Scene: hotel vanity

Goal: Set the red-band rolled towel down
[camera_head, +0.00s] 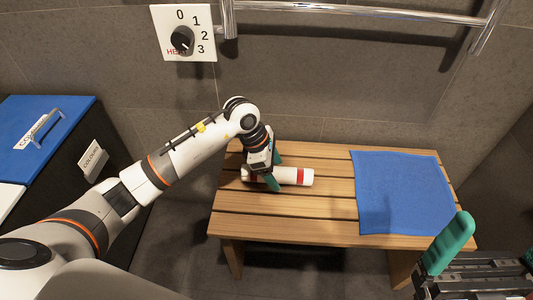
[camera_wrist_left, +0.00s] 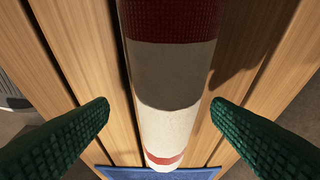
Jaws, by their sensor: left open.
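The red-band rolled towel (camera_head: 298,176) is a white roll with red bands. It lies on its side on the slatted wooden bench (camera_head: 300,205). In the left wrist view the towel (camera_wrist_left: 170,130) runs down the middle, with a wide dark red band at the top and a thin red stripe near its lower end. My left gripper (camera_head: 275,172) is open, with one green finger on each side of the towel and visible gaps between fingers and towel. My right gripper (camera_head: 488,250) is at the lower right, its teal fingers apart, with nothing seen between them.
A blue cloth (camera_head: 400,190) lies flat on the bench's right part. A metal rail (camera_head: 360,12) and a heat dial panel (camera_head: 183,33) are on the wall behind. A blue-lidded box (camera_head: 45,125) stands at the left. Bare slats lie in front of the towel.

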